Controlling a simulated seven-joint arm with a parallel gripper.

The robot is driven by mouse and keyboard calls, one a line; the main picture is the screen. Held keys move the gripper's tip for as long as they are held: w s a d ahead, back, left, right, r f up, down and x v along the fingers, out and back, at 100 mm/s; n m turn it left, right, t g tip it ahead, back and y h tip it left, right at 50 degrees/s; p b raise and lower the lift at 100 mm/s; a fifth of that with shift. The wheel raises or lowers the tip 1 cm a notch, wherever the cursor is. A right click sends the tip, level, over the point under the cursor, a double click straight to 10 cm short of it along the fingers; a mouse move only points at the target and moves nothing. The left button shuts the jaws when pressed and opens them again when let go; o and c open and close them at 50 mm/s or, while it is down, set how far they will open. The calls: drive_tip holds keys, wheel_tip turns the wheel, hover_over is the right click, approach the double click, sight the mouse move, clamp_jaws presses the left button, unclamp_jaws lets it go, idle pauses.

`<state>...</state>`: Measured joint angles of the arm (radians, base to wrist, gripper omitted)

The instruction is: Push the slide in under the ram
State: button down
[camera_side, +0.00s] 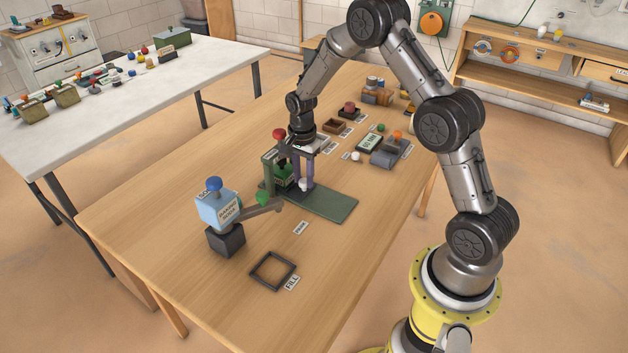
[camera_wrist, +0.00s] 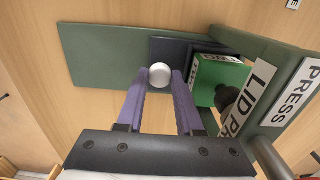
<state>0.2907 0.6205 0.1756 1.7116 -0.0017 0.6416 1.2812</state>
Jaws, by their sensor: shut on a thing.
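The lid press is a green frame (camera_side: 270,172) with a red knob (camera_side: 278,134) on top; its "LID PRESS" label shows in the wrist view (camera_wrist: 262,90). Its green base plate (camera_side: 330,205) extends to the right. The dark slide (camera_wrist: 168,48) lies on the plate and carries a green box (camera_wrist: 222,77) at the press frame. The round dark ram (camera_wrist: 226,98) appears close beside or over the box; exact alignment is unclear. My gripper (camera_wrist: 160,76), with purple fingers, is shut on the slide's white knob (camera_wrist: 160,70). The knob also shows in the side view (camera_side: 303,184).
A blue baking soda box (camera_side: 217,208) on a dark stand, with a grey arm, stands left of the press. An empty dark frame (camera_side: 272,270) lies by the FILL label. Several small items, including a grey block (camera_side: 388,156), stand behind. The front table is mostly clear.

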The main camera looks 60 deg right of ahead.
drive_tip(key=shift+w+r, duration=0.1)
drive_tip(key=shift+w, duration=0.2)
drive_tip(key=c, duration=0.9)
unclamp_jaws()
drive_tip(key=o, duration=0.4)
drive_tip(key=shift+c, duration=0.2)
drive_tip(key=shift+s, duration=0.1)
wheel_tip(320, 180, up, 14)
